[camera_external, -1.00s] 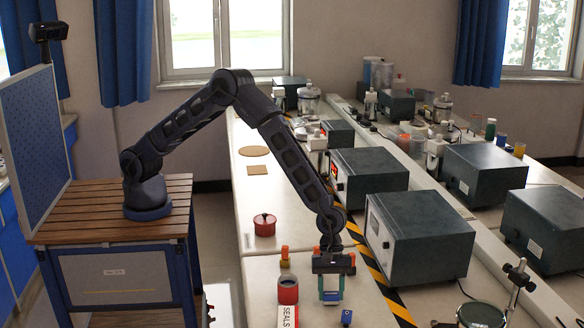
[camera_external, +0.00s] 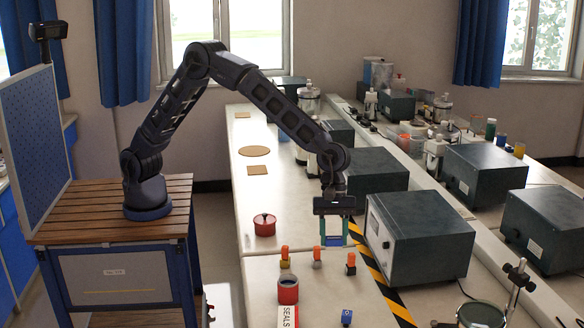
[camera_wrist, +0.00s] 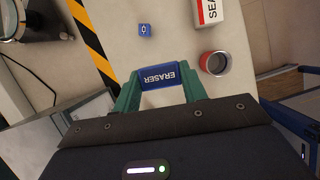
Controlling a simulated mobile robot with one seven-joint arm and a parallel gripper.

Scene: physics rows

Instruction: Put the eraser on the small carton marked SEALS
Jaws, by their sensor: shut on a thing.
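The blue eraser (camera_wrist: 164,77), with ERASER printed on it, is between the two green fingers of my gripper (camera_wrist: 160,92) in the wrist view. In the external view my gripper (camera_external: 333,236) is shut on the eraser (camera_external: 334,240) and holds it above the bench. The small white carton marked SEALS (camera_external: 288,317) stands at the near edge of the picture, left of and nearer than my gripper, and is partly cut off. The carton (camera_wrist: 208,11) also shows at the top of the wrist view, cut off by the frame edge.
A red cup (camera_external: 288,292) stands just behind the carton. Several orange-topped pieces (camera_external: 317,256) stand near it, below my gripper in the picture. A small blue cube (camera_external: 346,317) lies right of the carton. A red pot (camera_external: 264,226) is farther back; a dark instrument (camera_external: 420,238) stands right.

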